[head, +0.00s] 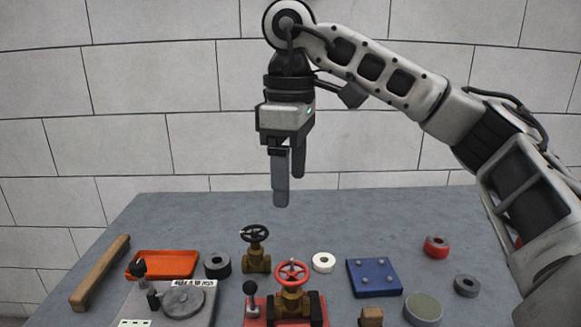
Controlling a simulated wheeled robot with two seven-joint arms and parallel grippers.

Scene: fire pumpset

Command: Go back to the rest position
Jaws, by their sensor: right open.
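My right gripper (286,180) hangs from the arm that comes in from the right. Its fingers point down, apart from each other and empty, well above the grey table (330,215). Below it on the table stands a brass valve with a black handwheel (255,240). In front of that is a brass valve with a red handwheel (292,275) on a red base. The gripper touches none of them. My left gripper is not in view.
A wooden bar (100,272), an orange tray (163,264) and a grey plate with a round disc (184,300) are at left. A blue plate (373,278), white ring (323,262) and red roll (436,246) are at right. The table's back strip is clear before a block wall (130,140).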

